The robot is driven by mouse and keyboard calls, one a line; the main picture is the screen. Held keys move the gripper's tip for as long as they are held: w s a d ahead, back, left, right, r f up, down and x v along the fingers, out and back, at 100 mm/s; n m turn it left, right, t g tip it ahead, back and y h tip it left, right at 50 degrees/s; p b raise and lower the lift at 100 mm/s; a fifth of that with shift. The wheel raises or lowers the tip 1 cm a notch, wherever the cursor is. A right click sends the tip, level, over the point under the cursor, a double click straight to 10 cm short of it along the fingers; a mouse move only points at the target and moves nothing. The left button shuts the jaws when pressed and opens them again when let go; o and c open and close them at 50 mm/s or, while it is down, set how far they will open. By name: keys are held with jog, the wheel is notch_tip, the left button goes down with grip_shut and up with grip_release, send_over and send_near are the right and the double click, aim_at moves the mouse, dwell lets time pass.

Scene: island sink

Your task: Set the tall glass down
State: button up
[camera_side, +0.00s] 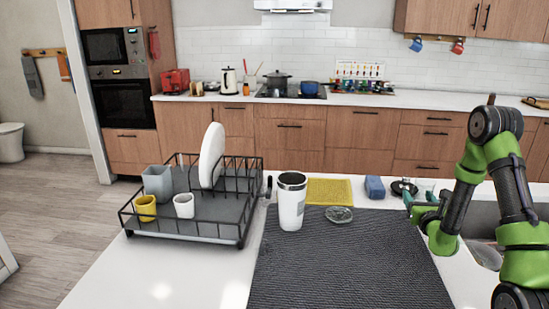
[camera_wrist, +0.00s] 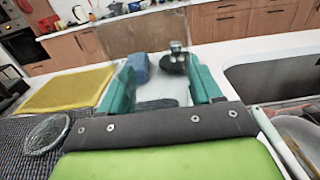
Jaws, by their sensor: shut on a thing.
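My gripper (camera_wrist: 160,88) has teal fingers shut on a clear tall glass (camera_wrist: 150,40), which shows as a faint see-through shape between and beyond them in the wrist view. In the side view my gripper (camera_side: 418,200) is at the right, near the sink and beyond the dark mat's right edge. The glass is hard to make out there, and I cannot tell how far its base is from the counter.
A yellow cloth (camera_side: 329,190), blue sponge (camera_side: 374,187) and dark round dish (camera_wrist: 176,62) are behind. A dish rack (camera_side: 190,225) is left; the sink (camera_wrist: 275,75) is right.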

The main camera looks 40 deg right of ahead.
jog(key=x, duration=0.5)
jog(key=f+x, duration=0.1)
jog(key=x, duration=0.9)
jog(key=shift+a+f, duration=0.1)
jog(key=shift+f, duration=0.1)
jog(key=shift+w+f, duration=0.2)
jog(key=shift+f, duration=1.55)
jog(key=shift+f, duration=0.1)
jog(key=o, duration=1.2)
jog(key=shift+f, duration=0.1)
